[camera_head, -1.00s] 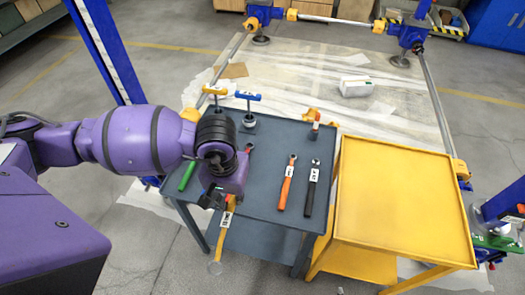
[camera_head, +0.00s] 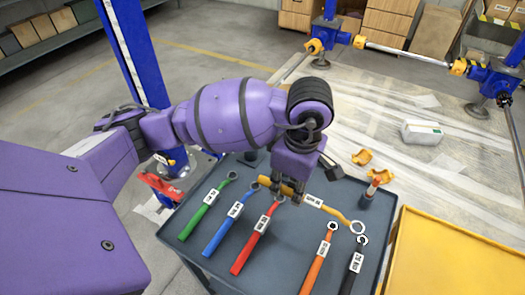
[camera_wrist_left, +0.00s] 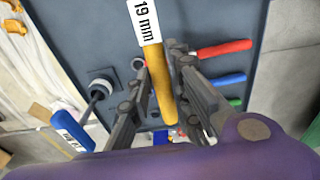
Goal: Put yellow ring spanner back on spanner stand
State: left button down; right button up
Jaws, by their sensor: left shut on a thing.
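The yellow ring spanner (camera_head: 333,211) is in my left gripper (camera_head: 283,188), above the dark grey table. The dark grey spanner stand (camera_head: 290,250) carries green (camera_head: 200,217), blue (camera_head: 228,226), red (camera_head: 256,241), orange (camera_head: 319,262) and black (camera_head: 354,266) spanners. My right gripper is not in view.
A yellow table (camera_head: 440,255) stands to the right. A blue T-handle tool (camera_wrist_left: 72,130) stands in the left wrist view.

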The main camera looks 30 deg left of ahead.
pick_arm(q)
jog(key=w+a+f, duration=0.3)
jog(key=w+a, duration=0.1)
jog(key=a, duration=0.3)
send_over(258, 189)
jog(key=f, duration=0.3)
jog(key=d+f, duration=0.1)
jog(key=f, duration=0.1)
jog(key=shift+f+p, duration=0.15)
jog(key=shift+p, duration=0.25)
jog(key=shift+w+a+f, duration=0.2)
jog(key=shift+a+f, duration=0.15)
jog(key=shift+f, duration=0.05)
jog(key=shift+w+a+f, duration=0.1)
jog(key=shift+a+f, duration=0.05)
jog(key=shift+f, duration=0.8)
jog(key=shift+a+f, duration=0.1)
jog(key=shift+f, duration=0.8)
jog(key=shift+f, duration=0.2)
jog(key=c, duration=1.6)
grip_release()
jog(key=shift+r, duration=0.1)
